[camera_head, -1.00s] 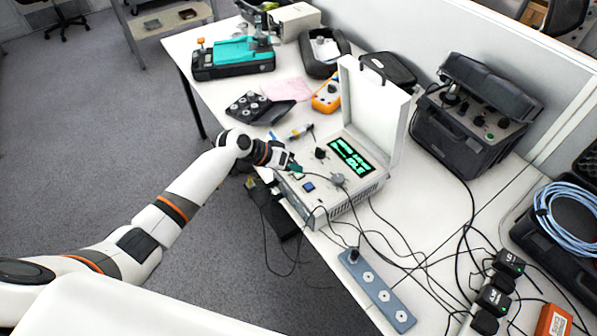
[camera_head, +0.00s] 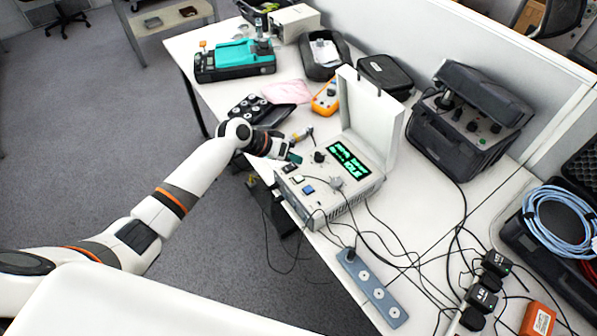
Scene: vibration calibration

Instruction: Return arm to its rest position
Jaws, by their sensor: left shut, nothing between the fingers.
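My left arm (camera_head: 192,180) reaches in from the lower left toward the front edge of the table. My left gripper (camera_head: 294,157) is shut with nothing in it. It is at the left rear corner of the calibration unit (camera_head: 340,204), close to its switches; I cannot tell whether it touches. The unit has a lit green display (camera_head: 348,160), a dark knob, a blue button and a raised white lid (camera_head: 369,115). My right gripper is not in view.
A black case with several round pieces (camera_head: 250,106), an orange meter (camera_head: 326,97) and a teal-black device (camera_head: 235,60) lie behind the gripper. A power strip (camera_head: 372,289) and loose cables lie in front of the unit. Open floor (camera_head: 90,130) is at the left.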

